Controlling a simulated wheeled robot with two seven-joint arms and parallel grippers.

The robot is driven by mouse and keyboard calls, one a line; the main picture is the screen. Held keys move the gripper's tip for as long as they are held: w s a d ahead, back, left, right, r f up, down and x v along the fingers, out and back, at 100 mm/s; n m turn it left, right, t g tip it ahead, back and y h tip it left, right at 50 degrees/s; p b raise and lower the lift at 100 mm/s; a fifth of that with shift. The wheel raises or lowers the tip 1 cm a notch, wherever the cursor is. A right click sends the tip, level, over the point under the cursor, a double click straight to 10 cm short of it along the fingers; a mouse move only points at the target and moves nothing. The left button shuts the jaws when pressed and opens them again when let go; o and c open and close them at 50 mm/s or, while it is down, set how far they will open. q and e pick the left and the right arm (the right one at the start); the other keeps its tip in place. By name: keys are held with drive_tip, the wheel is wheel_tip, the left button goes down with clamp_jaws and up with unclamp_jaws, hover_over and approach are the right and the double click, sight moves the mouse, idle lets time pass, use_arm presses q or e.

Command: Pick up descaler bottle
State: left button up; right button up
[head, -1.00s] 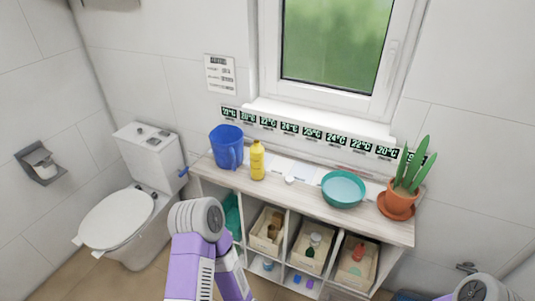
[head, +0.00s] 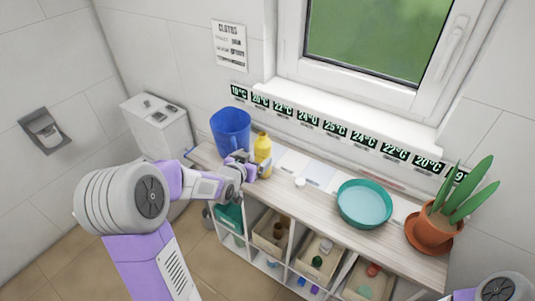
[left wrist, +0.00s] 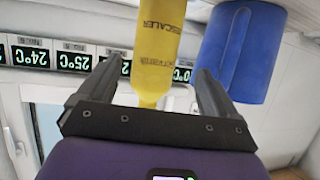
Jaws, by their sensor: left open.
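The yellow descaler bottle (head: 263,146) stands upright on the cart top, just right of the blue jug. My left gripper (head: 250,167) has reached in from the left and is at the bottle's lower front side, partly covering it. In the left wrist view the bottle (left wrist: 157,50) appears upside down with its lettering showing. It lies between the two spread fingers of the open left gripper (left wrist: 157,80), with a gap visible on both sides. My right gripper is out of view; only part of the right arm shows at the bottom right.
The blue jug (head: 231,128) stands close beside the bottle; it is also near a finger in the left wrist view (left wrist: 242,55). A small white item (head: 300,183), a teal bowl (head: 364,204) and a potted plant (head: 434,229) stand further right. Shelves with boxes are below.

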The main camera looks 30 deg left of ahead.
use_arm(q)
drive_tip(key=x, duration=0.7)
drive_tip(key=shift+d+f+b, duration=0.1)
drive_tip(key=shift+d+b, duration=0.25)
drive_tip(key=shift+d, duration=0.05)
drive_tip(key=shift+s, duration=0.1)
drive_tip(key=c, duration=1.3)
